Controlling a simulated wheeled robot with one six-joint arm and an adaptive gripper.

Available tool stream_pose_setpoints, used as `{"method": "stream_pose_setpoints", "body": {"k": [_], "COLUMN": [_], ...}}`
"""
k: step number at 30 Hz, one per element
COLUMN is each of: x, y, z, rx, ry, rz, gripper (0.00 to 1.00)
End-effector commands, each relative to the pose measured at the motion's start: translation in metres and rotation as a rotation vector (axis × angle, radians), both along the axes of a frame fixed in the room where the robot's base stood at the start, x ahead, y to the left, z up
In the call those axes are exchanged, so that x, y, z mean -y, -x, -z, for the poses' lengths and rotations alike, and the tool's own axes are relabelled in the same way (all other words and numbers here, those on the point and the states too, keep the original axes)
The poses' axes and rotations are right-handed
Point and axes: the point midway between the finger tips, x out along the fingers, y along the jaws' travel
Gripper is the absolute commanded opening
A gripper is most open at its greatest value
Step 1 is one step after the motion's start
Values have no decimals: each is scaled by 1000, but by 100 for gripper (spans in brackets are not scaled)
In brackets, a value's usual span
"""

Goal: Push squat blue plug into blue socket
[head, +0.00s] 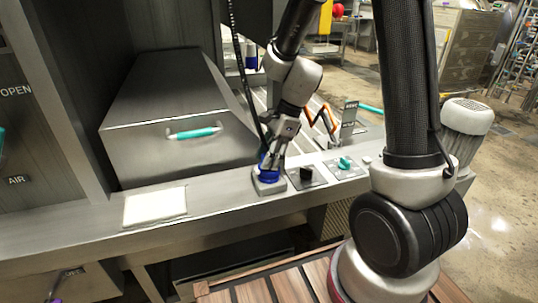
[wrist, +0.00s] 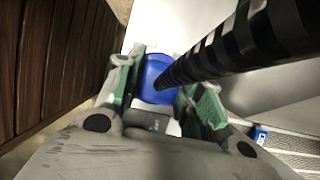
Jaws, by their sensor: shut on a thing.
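The squat blue plug (wrist: 152,72) sits between the green-padded fingers of my gripper (wrist: 158,100) in the wrist view, with a thick ribbed black cable running from it toward the upper right. In the head view my gripper (head: 272,160) points down at the counter, shut on the plug, which is mostly hidden by the fingers. The blue socket (head: 268,178) is on a pale square base on the counter, directly below my gripper. Plug and socket look very close or touching; I cannot tell how deep the plug sits.
A black socket (head: 306,173) and a teal knob (head: 345,163) stand to the right on the counter. A folded white cloth (head: 155,206) lies to the left. A steel box with a teal handle (head: 193,133) stands behind. An orange-and-black item (head: 322,121) is further back.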

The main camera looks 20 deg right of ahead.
Motion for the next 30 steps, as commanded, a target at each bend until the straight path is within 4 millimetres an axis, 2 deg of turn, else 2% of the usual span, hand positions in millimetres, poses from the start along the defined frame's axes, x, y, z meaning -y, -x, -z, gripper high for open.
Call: {"method": "stream_pose_setpoints", "body": {"k": [4,5,8,9,20,25,30], "x": [0,0,0,0,1,10,25], "y": [0,0,0,0,0,-1,-1], "z": [3,3,3,3,-1,-23,-57], "rx": [0,0,0,0,2,5,7], "ry": [0,0,0,0,-1,-1,0], "rz": [0,-1,-1,-1,1,1,2], "gripper": [16,41,59,62,62,62,62]}}
